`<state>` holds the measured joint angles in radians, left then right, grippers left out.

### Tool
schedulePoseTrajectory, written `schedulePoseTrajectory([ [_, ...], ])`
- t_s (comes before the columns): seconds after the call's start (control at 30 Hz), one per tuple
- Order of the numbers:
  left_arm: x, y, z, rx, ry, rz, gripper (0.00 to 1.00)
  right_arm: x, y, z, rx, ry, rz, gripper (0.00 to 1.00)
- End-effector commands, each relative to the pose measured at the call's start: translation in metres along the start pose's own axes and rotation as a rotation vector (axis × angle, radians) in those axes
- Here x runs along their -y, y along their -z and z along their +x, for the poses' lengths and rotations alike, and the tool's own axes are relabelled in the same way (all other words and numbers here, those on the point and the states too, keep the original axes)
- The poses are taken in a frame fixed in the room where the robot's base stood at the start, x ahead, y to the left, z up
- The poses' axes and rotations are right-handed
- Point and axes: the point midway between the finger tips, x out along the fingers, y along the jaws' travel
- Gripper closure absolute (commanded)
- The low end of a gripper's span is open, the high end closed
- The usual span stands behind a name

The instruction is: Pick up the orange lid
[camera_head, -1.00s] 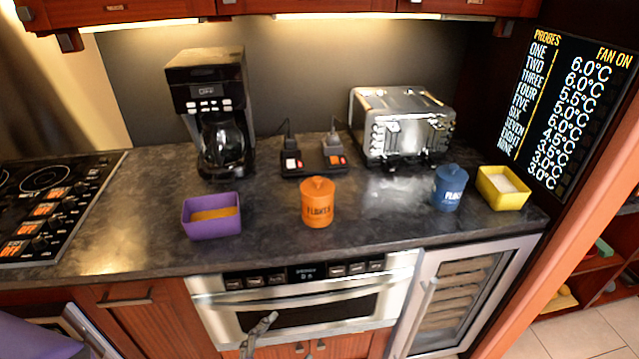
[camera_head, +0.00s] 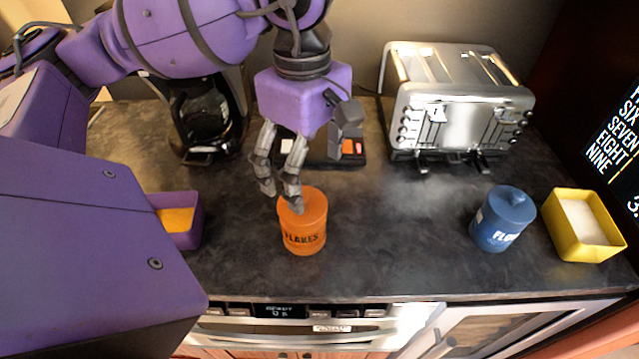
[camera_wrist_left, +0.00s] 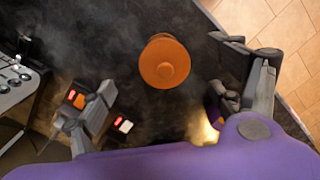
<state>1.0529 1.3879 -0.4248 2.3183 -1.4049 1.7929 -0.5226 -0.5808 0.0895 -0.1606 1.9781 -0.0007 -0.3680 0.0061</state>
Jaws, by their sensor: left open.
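The orange lid (camera_head: 312,203) sits on the orange canister (camera_head: 303,238) marked "FLAKES", upright on the counter. In the left wrist view the round lid with its knob (camera_wrist_left: 165,63) is seen from above, between the spread fingers. My left gripper (camera_head: 306,165) is open and empty, above and just behind the canister. One of its fingertips overlaps the lid's left edge in the head view; I cannot tell whether it touches. My right gripper is not in view.
A blue canister (camera_head: 502,220) and a yellow container (camera_head: 583,226) stand to the right. A purple container (camera_head: 187,222) is left, partly hidden by my arm. The toaster (camera_head: 455,100) and coffee maker (camera_head: 205,120) stand behind. The counter between the orange and blue canisters is clear.

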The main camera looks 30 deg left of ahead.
Motion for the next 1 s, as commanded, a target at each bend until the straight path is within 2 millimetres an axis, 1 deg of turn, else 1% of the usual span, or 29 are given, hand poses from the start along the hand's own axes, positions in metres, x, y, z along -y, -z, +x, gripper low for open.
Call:
schedulePoseTrajectory([
  [0.03, -0.001, 0.007, -0.002, -0.032, -0.012, 0.002, 0.15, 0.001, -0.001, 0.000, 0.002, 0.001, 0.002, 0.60],
  [0.07, -0.002, 0.010, -0.002, -0.043, -0.016, 0.003, 0.15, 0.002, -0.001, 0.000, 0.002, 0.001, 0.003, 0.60],
  [0.17, -0.002, 0.013, 0.006, -0.056, -0.019, 0.003, 0.15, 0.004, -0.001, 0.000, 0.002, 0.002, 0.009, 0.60],
  [0.33, -0.001, 0.014, 0.024, -0.053, -0.019, 0.002, 0.15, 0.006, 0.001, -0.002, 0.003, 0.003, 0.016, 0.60],
  [0.5, 0.003, 0.018, 0.048, -0.051, -0.019, 0.002, 0.15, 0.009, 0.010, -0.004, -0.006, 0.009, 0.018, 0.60],
  [0.63, 0.001, 0.018, 0.065, -0.049, -0.020, 0.003, 0.15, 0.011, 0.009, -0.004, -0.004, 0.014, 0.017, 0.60],
  [0.73, 0.001, 0.018, 0.070, -0.050, -0.020, 0.003, 0.15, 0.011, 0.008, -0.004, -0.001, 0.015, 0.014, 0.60],
  [0.93, 0.000, 0.018, 0.071, -0.050, -0.021, 0.002, 0.15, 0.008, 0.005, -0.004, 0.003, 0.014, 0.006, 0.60],
  [1.0, 0.000, 0.018, 0.071, -0.049, -0.020, 0.002, 0.24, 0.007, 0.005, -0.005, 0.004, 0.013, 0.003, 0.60],
])
